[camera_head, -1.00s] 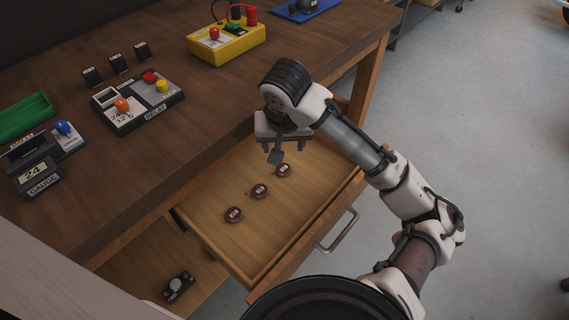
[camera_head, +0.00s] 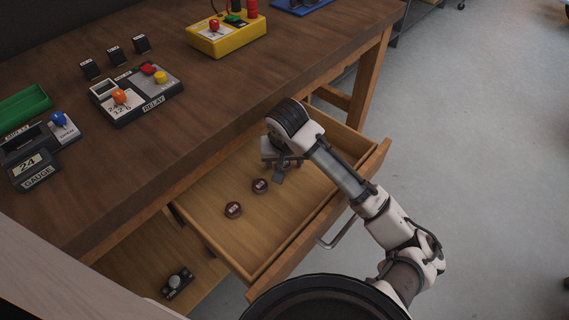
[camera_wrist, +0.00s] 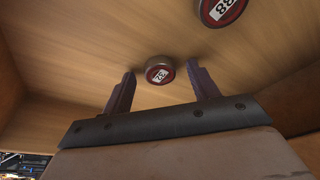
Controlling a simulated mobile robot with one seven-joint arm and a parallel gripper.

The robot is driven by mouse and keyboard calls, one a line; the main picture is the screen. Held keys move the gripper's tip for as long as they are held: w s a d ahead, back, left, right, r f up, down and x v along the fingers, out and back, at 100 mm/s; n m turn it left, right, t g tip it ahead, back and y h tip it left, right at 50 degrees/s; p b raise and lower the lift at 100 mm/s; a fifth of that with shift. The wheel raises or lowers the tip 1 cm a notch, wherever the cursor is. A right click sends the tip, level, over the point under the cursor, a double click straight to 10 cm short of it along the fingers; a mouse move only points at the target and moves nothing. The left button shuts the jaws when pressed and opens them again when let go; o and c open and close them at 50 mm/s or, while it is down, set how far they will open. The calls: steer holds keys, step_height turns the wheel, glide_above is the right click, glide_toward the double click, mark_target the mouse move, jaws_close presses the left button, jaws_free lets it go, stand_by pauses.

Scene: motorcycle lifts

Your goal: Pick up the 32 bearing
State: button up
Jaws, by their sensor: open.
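The 32 bearing (camera_wrist: 160,70) is a small dark round part with a red-rimmed label reading 32, lying on the wooden drawer floor. In the wrist view it appears between the fingertips of my gripper (camera_wrist: 161,82), apart from both fingers. My gripper (camera_head: 281,171) is open and empty, low over the far end of the drawer in the head view. There it hides the 32 bearing. Two similar bearings show in the head view, a middle one (camera_head: 260,186) and a nearer one (camera_head: 233,210). The neighbouring bearing's label (camera_wrist: 222,9) is cut off in the wrist view.
The open drawer (camera_head: 246,270) has raised wooden walls around the bearings. The workbench top (camera_head: 190,150) overhangs its back, close to my wrist. A relay box (camera_head: 150,107), a gauge (camera_head: 35,172) and a yellow box (camera_head: 240,42) stand on the bench.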

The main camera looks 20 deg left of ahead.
steer(key=c, duration=1.1)
steer(key=shift+r, duration=0.1)
